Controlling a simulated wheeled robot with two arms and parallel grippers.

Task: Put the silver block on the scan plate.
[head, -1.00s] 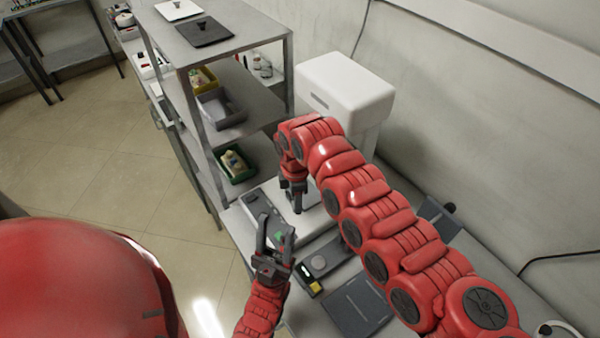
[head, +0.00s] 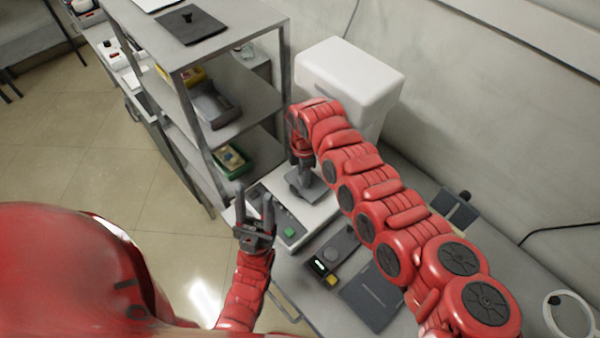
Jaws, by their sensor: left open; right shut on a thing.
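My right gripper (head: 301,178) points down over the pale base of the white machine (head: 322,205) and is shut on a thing. A small grey shape at its fingers looks like the silver block, but the gripper and arm partly cover it and I cannot make out its edges. I cannot tell whether it touches the base. A flat area under the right gripper may be the scan plate, but I cannot tell it apart clearly. My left gripper (head: 254,203) is open and empty, fingers up, at the left front of the machine.
A grey shelf rack (head: 240,110) with bins stands at the left, close to both grippers. A device with a round knob and yellow button (head: 332,281) and a dark flat panel (head: 371,297) lie on the bench. A green button (head: 289,233) is on the machine's front.

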